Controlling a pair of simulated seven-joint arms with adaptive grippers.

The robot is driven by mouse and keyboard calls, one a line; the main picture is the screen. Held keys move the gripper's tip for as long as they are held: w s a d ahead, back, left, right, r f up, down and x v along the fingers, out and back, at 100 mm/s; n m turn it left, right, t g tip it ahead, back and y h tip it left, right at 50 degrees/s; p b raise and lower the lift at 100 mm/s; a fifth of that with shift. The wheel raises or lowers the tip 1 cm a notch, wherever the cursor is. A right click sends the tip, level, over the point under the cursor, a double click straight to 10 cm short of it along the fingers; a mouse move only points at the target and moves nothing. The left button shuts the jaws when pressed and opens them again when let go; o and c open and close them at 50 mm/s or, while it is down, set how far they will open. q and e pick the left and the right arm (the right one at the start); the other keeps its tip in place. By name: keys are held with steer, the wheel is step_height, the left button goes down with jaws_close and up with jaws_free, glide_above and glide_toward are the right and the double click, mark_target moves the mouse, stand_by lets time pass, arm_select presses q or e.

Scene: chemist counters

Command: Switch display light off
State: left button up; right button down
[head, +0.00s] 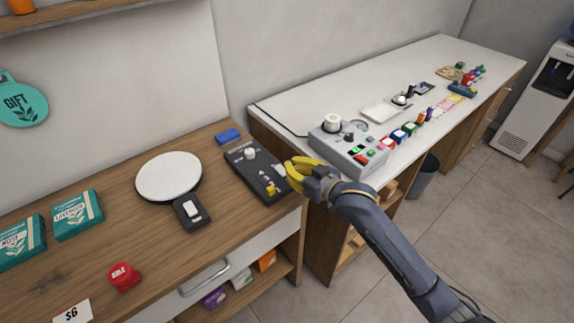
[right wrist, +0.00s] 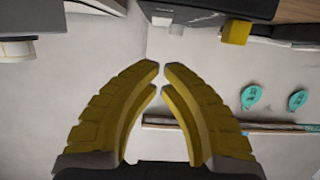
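A black control panel (head: 257,171) lies on the wooden counter, with a white knob (head: 250,153), a pale switch piece (head: 279,170) and a yellow lever (head: 270,188). A round white disc (head: 169,176) with a black base has a small black box beside it carrying a white rocker switch (head: 192,209). I cannot tell which of these controls the display light. My right gripper (head: 288,171) is at the panel's right edge, its yellow fingertips nearly meeting and holding nothing. In the right wrist view the fingertips (right wrist: 161,67) are almost together, with a dark box edge (right wrist: 226,8) and a yellow block (right wrist: 237,31) beyond.
A grey device (head: 350,148) with knobs and coloured buttons stands on the white counter just right of the gripper. A red button (head: 123,276), teal boxes (head: 78,214) and a blue block (head: 228,136) are on the wooden counter.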

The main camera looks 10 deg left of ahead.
steer(key=f+v, duration=0.1)
steer(key=v, duration=0.5)
steer(key=shift+s+d, duration=0.25)
steer(key=shift+r, duration=0.15)
steer(key=s+d+f+m+g+h, duration=0.1)
steer(key=s+d+f+h, duration=0.45)
steer(key=s+d, duration=0.4)
steer(key=s+d+f+g+h, duration=0.2)
steer(key=s+d+f+h, duration=0.35)
steer(key=s+d, duration=0.45)
steer(key=s+d+f+m+g+h, duration=0.1)
steer(key=s+d+f+h, duration=0.3)
steer(key=s+d+f, duration=0.55)
steer(key=s+a+f+g+y, duration=0.1)
steer(key=a+f+y, duration=0.1)
steer(key=f, duration=1.3)
steer(key=s+a+f+g+y, duration=0.1)
steer(key=s+a+f+g, duration=0.1)
steer(key=f, duration=1.4)
steer(key=s+f+m+g+y, duration=0.1)
steer(key=s+f+m+g, duration=0.1)
steer(key=s+f, duration=1.6)
steer(key=shift+s+m+g, duration=0.3)
steer(key=shift+s+m, duration=0.2)
steer(key=shift+s, duration=0.6)
